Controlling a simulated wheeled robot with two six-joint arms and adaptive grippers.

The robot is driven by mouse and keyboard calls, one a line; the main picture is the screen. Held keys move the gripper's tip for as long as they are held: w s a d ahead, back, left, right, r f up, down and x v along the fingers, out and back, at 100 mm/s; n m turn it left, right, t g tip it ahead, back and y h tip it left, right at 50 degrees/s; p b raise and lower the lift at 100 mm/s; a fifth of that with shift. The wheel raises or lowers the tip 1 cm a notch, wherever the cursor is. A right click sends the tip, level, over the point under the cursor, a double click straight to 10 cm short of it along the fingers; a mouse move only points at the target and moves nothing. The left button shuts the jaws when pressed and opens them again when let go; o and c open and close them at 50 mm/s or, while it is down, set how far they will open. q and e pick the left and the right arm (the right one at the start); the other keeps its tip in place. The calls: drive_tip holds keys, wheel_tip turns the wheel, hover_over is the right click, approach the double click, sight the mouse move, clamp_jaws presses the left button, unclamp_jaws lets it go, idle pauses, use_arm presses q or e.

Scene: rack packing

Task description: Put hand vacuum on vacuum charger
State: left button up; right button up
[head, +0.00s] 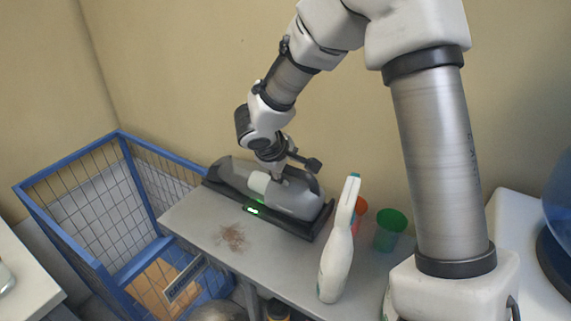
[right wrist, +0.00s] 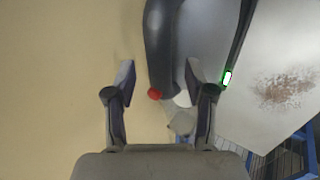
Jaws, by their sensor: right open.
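The grey hand vacuum (head: 296,200) lies lengthwise on the long black vacuum charger (head: 259,216), at the back of the grey table against the wall. A small green light glows on the charger's front edge. My right gripper (head: 294,171) is at the top of the vacuum, pointing down, its jaws open. In the right wrist view, the dark handle of the vacuum (right wrist: 158,45) with a red button shows between the open fingers (right wrist: 160,72), nearer the right finger. Whether a finger touches it I cannot tell. My left gripper is not in view.
A white spray bottle (head: 338,250) stands right of the charger, with an orange cup (head: 360,206) and a green cup (head: 390,230) behind it. A brown dirt patch (head: 233,237) lies in front of the charger. A blue wire cart (head: 118,215) stands left of the table (head: 205,220).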

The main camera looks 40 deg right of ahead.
drive_tip(key=v, duration=1.2)
drive_tip(key=shift+w, duration=0.1)
